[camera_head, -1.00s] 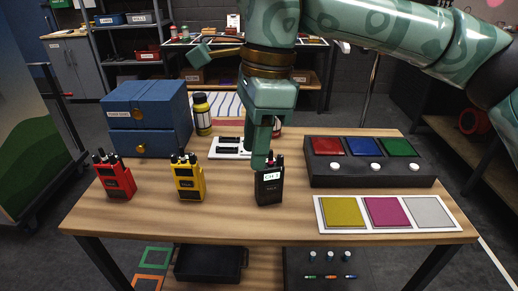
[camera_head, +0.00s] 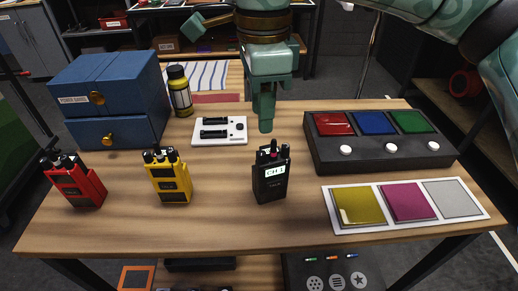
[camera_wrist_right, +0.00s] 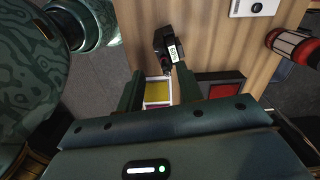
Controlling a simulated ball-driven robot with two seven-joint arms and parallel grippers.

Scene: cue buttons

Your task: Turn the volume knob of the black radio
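The black radio (camera_head: 270,184) stands upright on the table, with a lit display reading CH 1 and small knobs on top, one reddish. My right gripper (camera_head: 266,126) points down above and behind the radio, with a visible gap to its top. In the right wrist view my right gripper (camera_wrist_right: 159,88) has its two fingers apart with nothing between them. The radio (camera_wrist_right: 165,40) shows beyond the fingertips there. My left gripper is not in view.
A yellow radio (camera_head: 169,178) and a red radio (camera_head: 76,184) stand to the left. A blue drawer box (camera_head: 110,95), yellow bottle (camera_head: 180,95) and white panel (camera_head: 220,138) are behind. A black button box (camera_head: 385,160) and coloured pads (camera_head: 408,203) are at right.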

